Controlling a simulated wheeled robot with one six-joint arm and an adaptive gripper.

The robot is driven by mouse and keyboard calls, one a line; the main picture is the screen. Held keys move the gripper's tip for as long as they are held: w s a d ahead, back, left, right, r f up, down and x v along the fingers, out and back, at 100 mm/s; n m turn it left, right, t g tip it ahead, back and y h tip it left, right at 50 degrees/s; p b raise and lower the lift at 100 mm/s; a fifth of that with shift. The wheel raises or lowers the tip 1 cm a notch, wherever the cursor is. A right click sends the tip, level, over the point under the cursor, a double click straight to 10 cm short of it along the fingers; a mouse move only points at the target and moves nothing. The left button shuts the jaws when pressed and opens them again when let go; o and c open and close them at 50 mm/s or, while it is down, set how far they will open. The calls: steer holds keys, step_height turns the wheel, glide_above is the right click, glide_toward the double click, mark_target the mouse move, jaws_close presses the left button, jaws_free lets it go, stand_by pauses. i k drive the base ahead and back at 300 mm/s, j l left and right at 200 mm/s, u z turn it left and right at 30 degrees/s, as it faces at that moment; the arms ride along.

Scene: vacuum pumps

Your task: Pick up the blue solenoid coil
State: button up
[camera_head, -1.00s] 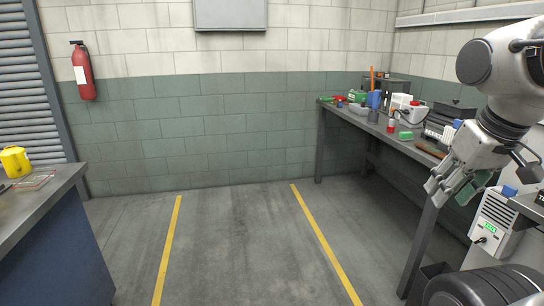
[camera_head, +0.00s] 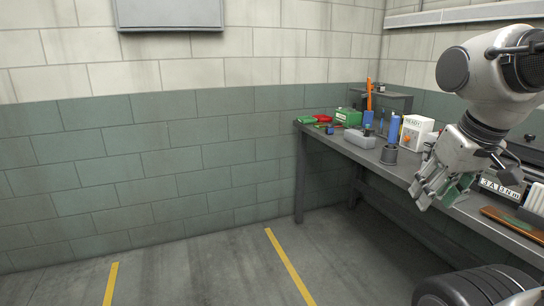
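Several blue things stand on the workbench, and I cannot tell for sure which is the solenoid coil. A small blue piece (camera_head: 330,130) lies at the far left end, a blue block (camera_head: 368,118) stands behind a grey box, and a tall blue cylinder (camera_head: 394,128) stands near the white box. My gripper (camera_head: 432,195) hangs at the right, in front of the bench's front edge in the picture, apart from these blue things. A green patch shows by its fingers; whether that is a pad or a held thing is unclear, as is how far the fingers are apart.
The grey workbench (camera_head: 380,160) runs along the right wall. On it are a grey box (camera_head: 359,139), a dark cup (camera_head: 389,154), a white box (camera_head: 416,131), a green box (camera_head: 348,116) and a meter (camera_head: 502,188). The floor left of the bench is clear.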

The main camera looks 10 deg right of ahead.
mark_target(329, 129)
steer(key=i+j+z, duration=0.25)
steer(key=i, duration=0.2)
steer(key=i+j+z, duration=0.15)
steer(key=i+z, duration=0.15)
steer(key=i, duration=0.2)
steer(key=i+j+z, duration=0.15)
steer(key=i+j, duration=0.2)
steer(key=i+j+z, duration=0.15)
steer(key=i+j, duration=0.2)
steer(key=i+j+z, duration=0.15)
steer(key=i+j, duration=0.3)
steer(key=i+j+z, duration=0.15)
steer(key=i+j, duration=0.15)
steer(key=j, duration=0.15)
steer(key=i+j+z, duration=0.2)
steer(key=j, duration=0.3)
steer(key=i, duration=0.1)
